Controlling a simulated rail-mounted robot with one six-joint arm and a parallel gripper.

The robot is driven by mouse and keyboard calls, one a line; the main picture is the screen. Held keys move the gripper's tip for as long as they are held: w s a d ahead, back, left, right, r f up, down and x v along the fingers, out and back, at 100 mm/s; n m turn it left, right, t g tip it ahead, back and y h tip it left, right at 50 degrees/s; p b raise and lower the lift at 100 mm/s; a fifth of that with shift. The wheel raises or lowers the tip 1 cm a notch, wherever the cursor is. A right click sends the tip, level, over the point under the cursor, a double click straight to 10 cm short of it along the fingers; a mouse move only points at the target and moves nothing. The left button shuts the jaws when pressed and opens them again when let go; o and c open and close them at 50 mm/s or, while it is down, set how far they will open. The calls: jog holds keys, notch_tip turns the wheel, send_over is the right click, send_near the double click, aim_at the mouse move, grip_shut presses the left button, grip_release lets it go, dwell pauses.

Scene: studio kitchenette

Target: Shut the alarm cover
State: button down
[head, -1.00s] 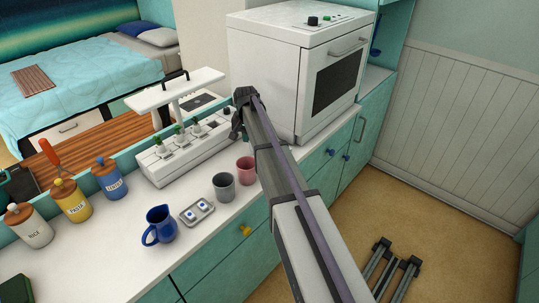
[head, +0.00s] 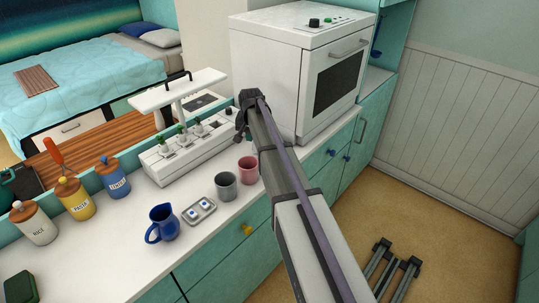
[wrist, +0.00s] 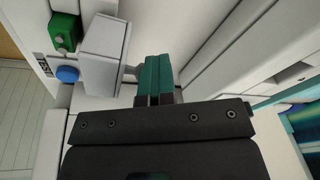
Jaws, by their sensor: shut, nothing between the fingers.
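My gripper (head: 243,122) reaches between the white planter unit and the white oven in the head view. In the wrist view its two green fingertips (wrist: 159,72) are pressed together, with nothing between them. Just left of them is a pale grey-white flap or block (wrist: 105,45), probably the alarm cover, standing out from a white panel. Beside it are a blue round button (wrist: 67,74) and a green switch (wrist: 65,31). The button and switch are exposed. I cannot tell whether the fingers touch the flap. The alarm is not clearly visible in the head view.
The oven (head: 286,55) stands right of my gripper; the planter unit (head: 190,150) with its raised lamp bar (head: 178,90) is to the left. A grey cup (head: 226,186), pink cup (head: 248,170) and blue jug (head: 162,223) stand nearer. The front counter is partly clear.

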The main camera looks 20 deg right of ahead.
jog(key=s, duration=0.1)
jog(key=s+g, duration=0.1)
jog(key=s, duration=0.1)
jog(key=s+d+g, duration=0.1)
jog(key=shift+s+f, duration=0.4)
jog(key=shift+r+g, duration=0.2)
jog(key=shift+g, duration=0.1)
jog(key=d+r+p, duration=0.1)
jog(key=p, duration=0.1)
jog(key=d+r+p, duration=0.1)
jog(key=r, duration=0.1)
jog(key=shift+w+d+p, duration=0.15)
jog(key=shift+p, duration=0.25)
jog(key=r+p, duration=0.2)
jog(key=r, duration=0.1)
jog(key=shift+w+a, duration=0.1)
jog(key=shift+a, duration=0.2)
notch_tip(320, 180, up, 2)
jog(key=p, duration=0.2)
jog(key=shift+w+a+p, duration=0.1)
jog(key=shift+w+p, duration=0.05)
jog(key=shift+p, duration=0.2)
jog(key=shift+f, duration=0.1)
